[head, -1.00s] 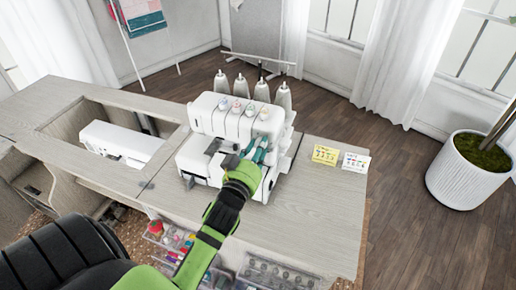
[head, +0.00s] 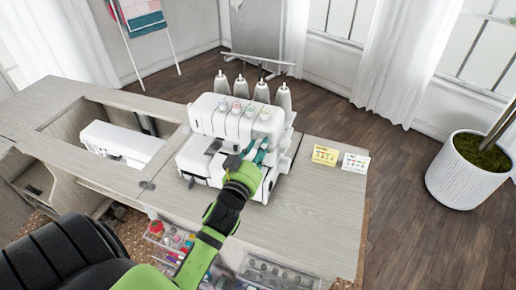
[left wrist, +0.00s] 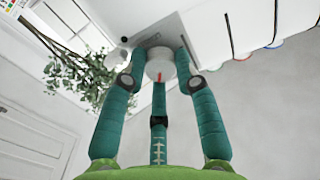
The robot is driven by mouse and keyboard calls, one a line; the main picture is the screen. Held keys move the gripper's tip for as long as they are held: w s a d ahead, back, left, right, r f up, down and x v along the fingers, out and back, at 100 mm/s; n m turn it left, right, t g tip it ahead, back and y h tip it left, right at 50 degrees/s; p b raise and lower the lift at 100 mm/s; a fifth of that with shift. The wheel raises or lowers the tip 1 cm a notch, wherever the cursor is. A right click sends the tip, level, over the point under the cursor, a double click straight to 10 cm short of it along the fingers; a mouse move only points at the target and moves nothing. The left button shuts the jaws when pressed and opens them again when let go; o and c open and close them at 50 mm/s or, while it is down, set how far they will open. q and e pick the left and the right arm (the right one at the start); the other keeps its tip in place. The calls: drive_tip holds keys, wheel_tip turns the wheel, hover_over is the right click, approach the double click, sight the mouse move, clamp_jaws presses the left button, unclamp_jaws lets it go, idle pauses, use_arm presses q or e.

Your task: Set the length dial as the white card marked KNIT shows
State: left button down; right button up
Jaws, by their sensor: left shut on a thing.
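The white serger (head: 230,135) stands on the cabinet top, with colored tension dials along its upper front. My left gripper (head: 257,152) is at the right part of its front, and its fingers hide what they touch in the head view. In the left wrist view my left gripper (left wrist: 160,62) is shut on a round white dial (left wrist: 160,66) with a red mark on it. The white card (head: 356,162) stands on the cabinet top right of the serger; its writing is too small to read. A yellow card (head: 325,155) stands beside it. My right gripper is not in view.
A white sewing machine (head: 122,143) sits in the cabinet opening at the left. Thread cones (head: 262,91) stand behind the serger. The cabinet top (head: 315,215) is clear at the front right. An open drawer (head: 275,273) with small items is below.

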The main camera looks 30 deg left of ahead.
use_arm(q)
drive_tip(key=m+p, duration=0.2)
drive_tip(key=m, duration=0.3)
drive_tip(key=m+p, duration=0.1)
drive_tip(key=m, duration=0.4)
drive_tip(key=shift+m, duration=0.4)
idle(0.4)
drive_tip(key=c, duration=0.9)
unclamp_jaws()
drive_tip(key=shift+c, duration=0.2)
drive_tip(key=shift+s, duration=0.3)
drive_tip(key=v, duration=0.7)
